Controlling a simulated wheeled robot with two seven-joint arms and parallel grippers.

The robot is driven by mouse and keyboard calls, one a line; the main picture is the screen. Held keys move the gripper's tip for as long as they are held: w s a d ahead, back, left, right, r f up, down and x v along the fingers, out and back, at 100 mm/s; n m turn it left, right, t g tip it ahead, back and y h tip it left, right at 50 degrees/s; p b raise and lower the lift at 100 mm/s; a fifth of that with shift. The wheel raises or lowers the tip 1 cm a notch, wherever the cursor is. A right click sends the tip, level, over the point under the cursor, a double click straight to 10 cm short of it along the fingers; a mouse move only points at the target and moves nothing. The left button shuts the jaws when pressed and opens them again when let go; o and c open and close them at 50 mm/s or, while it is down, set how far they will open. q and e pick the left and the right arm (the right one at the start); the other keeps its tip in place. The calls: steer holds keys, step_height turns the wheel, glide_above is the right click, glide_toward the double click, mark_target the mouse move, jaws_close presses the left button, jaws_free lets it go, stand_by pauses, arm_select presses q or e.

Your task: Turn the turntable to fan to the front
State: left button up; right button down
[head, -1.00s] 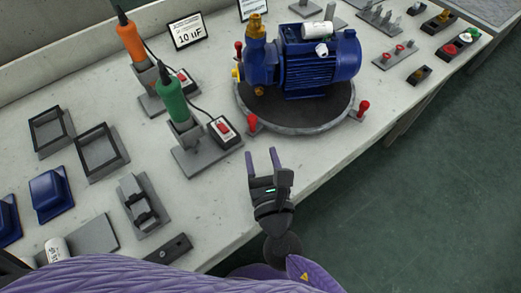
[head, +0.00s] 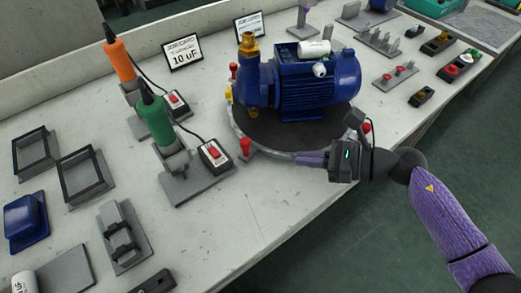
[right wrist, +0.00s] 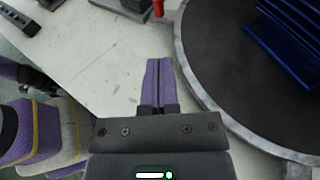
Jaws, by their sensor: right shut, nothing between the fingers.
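The round turntable (head: 262,133) has a dark top, a grey rim and red knobs around its edge, such as the front-left one (head: 245,147). On it stands a blue pump motor (head: 305,85), its brass fitting to the left and its ribbed motor body to the right. My right gripper (head: 312,159) is shut and empty beside the turntable's front rim, between the front-left knob and the right knob (head: 366,127). In the right wrist view its closed fingers (right wrist: 158,82) lie just outside the rim (right wrist: 187,75); contact cannot be told. My left gripper is out of view.
Left of the turntable stand a green-handled tool (head: 157,120) and an orange-handled tool (head: 120,62) in holders, with switch boxes (head: 213,156). Small parts on stands (head: 396,75) fill the bench's right side.

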mark_target(249, 151)
steer(key=x, duration=0.5)
steer(key=r+x, duration=0.1)
steer(key=x, duration=0.2)
steer(key=shift+a+b, duration=0.2)
steer(key=shift+b, duration=0.15)
steer(key=shift+w+a+f, duration=0.1)
steer(key=shift+w+a, duration=0.05)
steer(key=shift+a, duration=0.35)
steer(key=shift+w+a, duration=0.1)
